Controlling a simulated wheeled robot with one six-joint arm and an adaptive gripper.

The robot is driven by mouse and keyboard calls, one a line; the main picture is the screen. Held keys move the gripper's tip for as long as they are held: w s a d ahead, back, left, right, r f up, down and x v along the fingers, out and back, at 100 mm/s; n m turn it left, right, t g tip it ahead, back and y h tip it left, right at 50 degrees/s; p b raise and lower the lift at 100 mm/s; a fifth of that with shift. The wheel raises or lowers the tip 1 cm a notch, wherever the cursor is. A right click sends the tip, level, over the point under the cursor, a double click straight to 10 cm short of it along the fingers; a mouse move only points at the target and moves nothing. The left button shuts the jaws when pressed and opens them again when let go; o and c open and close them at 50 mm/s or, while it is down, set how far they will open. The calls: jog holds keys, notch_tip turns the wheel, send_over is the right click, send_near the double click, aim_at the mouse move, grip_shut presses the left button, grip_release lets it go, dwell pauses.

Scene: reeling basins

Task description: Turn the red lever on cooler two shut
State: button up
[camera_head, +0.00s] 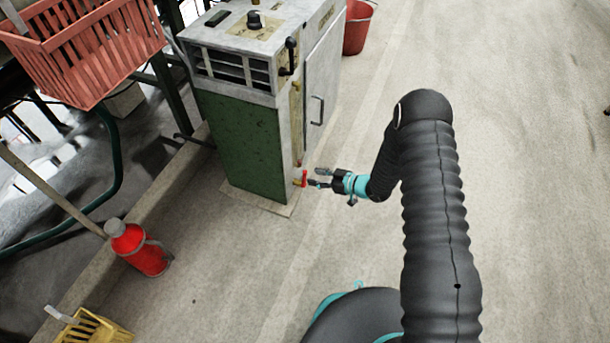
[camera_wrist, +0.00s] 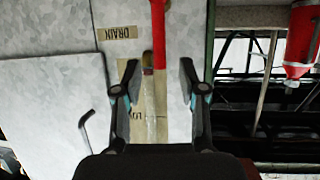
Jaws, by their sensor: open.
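The red lever (camera_head: 304,178) sits on a small brass-coloured valve (camera_head: 297,182) low on the cooler's front corner. The cooler (camera_head: 252,150) is a grey metal cabinet with a green side panel; no number on it is readable. My gripper (camera_head: 318,177) is open just right of the lever in the head view, its fingers pointing at it. In the wrist view the red lever (camera_wrist: 158,30) runs down from the top edge, its lower end between the lines of the two fingers of my gripper (camera_wrist: 158,75). I cannot tell whether they touch it.
A DRAIN label (camera_wrist: 117,33) is beside the lever. A cabinet door handle (camera_head: 317,110) is above. A red bucket (camera_head: 357,28) is behind. Floor at right is clear.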

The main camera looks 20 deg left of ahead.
aim_at(304, 175)
jog(key=x, duration=0.5)
jog(key=shift+w+a+f, duration=0.1)
jog(key=shift+a, duration=0.25)
grip_shut()
